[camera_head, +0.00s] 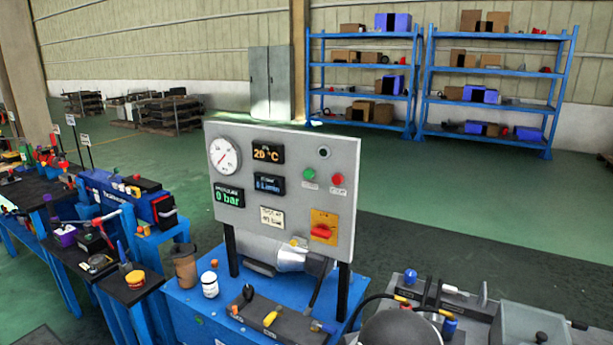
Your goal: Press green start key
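The green start key (309,174) is a small round button on the right half of a grey control panel (285,222). A red button (337,180) sits just to its right. The panel stands upright on dark posts above a blue bench (190,312). It also carries a round dial gauge (224,155), displays reading 20 °C and 0 bar, and a red rotary switch on a yellow plate (323,228). My gripper is not recognisable in this view. Nothing covers the green key.
Bottles, a brown cup (185,266) and a dark tool tray (268,318) sit on the bench below the panel. Workbenches with tools (125,278) stand at left, more equipment (535,325) at lower right. Blue shelves (495,75) stand at the back; green floor between is open.

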